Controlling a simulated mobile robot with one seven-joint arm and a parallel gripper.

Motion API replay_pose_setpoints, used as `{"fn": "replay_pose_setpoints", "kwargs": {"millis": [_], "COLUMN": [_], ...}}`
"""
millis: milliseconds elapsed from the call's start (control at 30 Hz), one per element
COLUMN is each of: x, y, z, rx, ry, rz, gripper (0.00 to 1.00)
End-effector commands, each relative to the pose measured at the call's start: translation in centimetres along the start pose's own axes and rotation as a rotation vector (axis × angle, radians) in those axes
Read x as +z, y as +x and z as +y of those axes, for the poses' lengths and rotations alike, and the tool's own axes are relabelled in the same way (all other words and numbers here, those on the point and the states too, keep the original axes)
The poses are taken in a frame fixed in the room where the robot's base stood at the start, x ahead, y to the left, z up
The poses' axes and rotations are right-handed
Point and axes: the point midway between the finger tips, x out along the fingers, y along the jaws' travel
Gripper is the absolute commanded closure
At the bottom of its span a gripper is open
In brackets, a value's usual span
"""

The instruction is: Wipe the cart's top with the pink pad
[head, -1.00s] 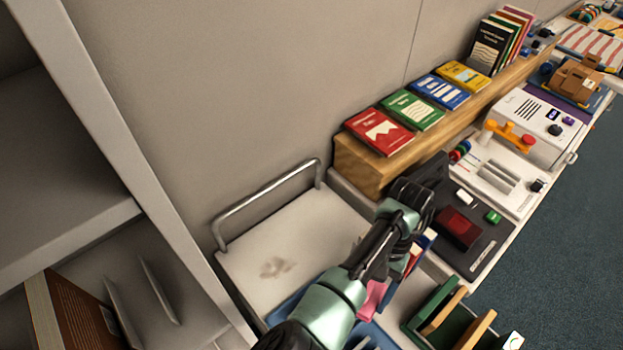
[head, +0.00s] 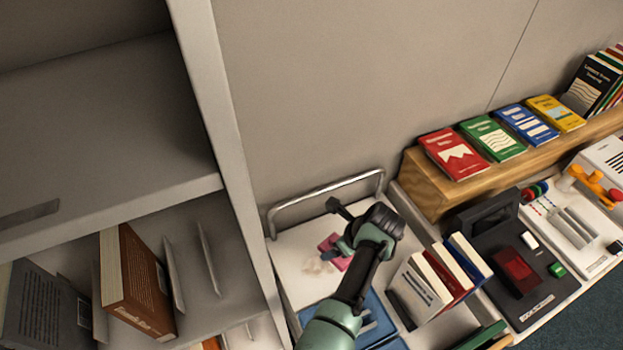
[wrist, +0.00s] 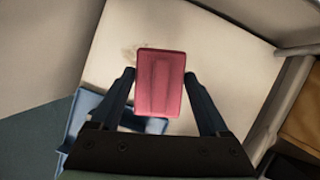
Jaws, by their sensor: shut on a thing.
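The pink pad (wrist: 160,82) is between the fingers of my gripper (wrist: 165,88) in the wrist view, and the gripper is shut on it. In the head view the pink pad (head: 333,243) shows over the cart's top, partly behind my gripper (head: 345,250). The cart's top (head: 297,243) is a pale surface with a metal rail at its back; it also shows in the wrist view (wrist: 225,65). A brownish smudge (head: 318,267) lies on it, just left of the pad, and shows partly past the pad in the wrist view (wrist: 130,52). I cannot tell whether the pad touches the surface.
A blue tray (head: 372,318) sits on the cart's near part. The metal rail (head: 325,190) bounds the back. A shelf unit (head: 215,130) with books stands close at left. Upright books (head: 437,275) and a dark device (head: 515,255) are at right.

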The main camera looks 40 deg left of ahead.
Motion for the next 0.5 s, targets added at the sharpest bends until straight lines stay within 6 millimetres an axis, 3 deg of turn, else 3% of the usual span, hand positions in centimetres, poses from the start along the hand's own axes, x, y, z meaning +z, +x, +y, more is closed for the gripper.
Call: {"fn": "replay_pose_setpoints", "kwargs": {"millis": [200,500], "x": [3.5,5.2], "y": [1.9,2.9], "z": [2.3,3.7], "rx": [-0.099,-0.151], "ry": [0.232,0.362], "rz": [0.003,0.003], "gripper": [0.73,0.73]}}
